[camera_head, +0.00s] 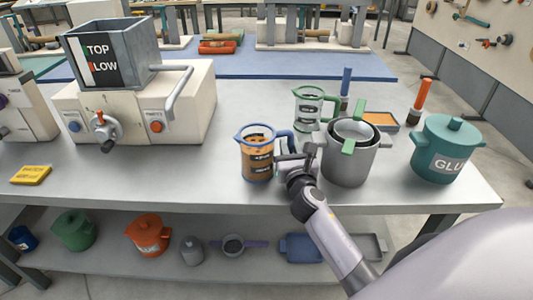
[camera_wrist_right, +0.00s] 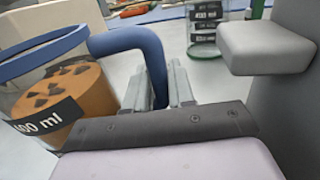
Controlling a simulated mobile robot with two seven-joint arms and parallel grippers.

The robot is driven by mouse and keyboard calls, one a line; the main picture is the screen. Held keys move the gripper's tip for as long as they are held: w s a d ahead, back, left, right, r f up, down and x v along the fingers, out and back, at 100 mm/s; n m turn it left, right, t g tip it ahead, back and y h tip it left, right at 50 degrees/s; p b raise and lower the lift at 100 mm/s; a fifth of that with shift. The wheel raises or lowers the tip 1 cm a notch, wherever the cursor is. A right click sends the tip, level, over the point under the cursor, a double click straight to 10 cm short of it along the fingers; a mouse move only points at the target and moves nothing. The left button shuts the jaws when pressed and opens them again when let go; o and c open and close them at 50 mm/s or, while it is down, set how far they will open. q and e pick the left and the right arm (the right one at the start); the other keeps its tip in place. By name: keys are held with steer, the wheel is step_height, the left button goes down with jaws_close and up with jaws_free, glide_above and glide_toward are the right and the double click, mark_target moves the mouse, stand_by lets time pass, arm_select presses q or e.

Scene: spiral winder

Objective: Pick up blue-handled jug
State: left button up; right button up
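The blue-handled jug (camera_head: 257,160) is clear, with a blue rim and orange-brown contents, and stands upright near the table's front edge. The wrist view shows its side and "400 ml" label (camera_wrist_right: 45,122) at left. My right gripper (camera_head: 292,165) is at the jug's right side, at its handle. In the wrist view the two fingers (camera_wrist_right: 165,88) lie close on either side of the blue handle (camera_wrist_right: 148,55), with no clear gap, so they look shut on it. My left gripper is not in view.
A grey pot (camera_head: 345,168) stands close to the right of my gripper. A green-handled jug (camera_head: 307,112) is behind, and a teal glue pot (camera_head: 445,160) is at right. A hopper machine (camera_head: 140,105) stands at left. The table (camera_head: 200,175) is clear left of the jug.

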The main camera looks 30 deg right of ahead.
jaws_close()
steer(key=shift+r, duration=0.1)
steer(key=shift+r, duration=0.15)
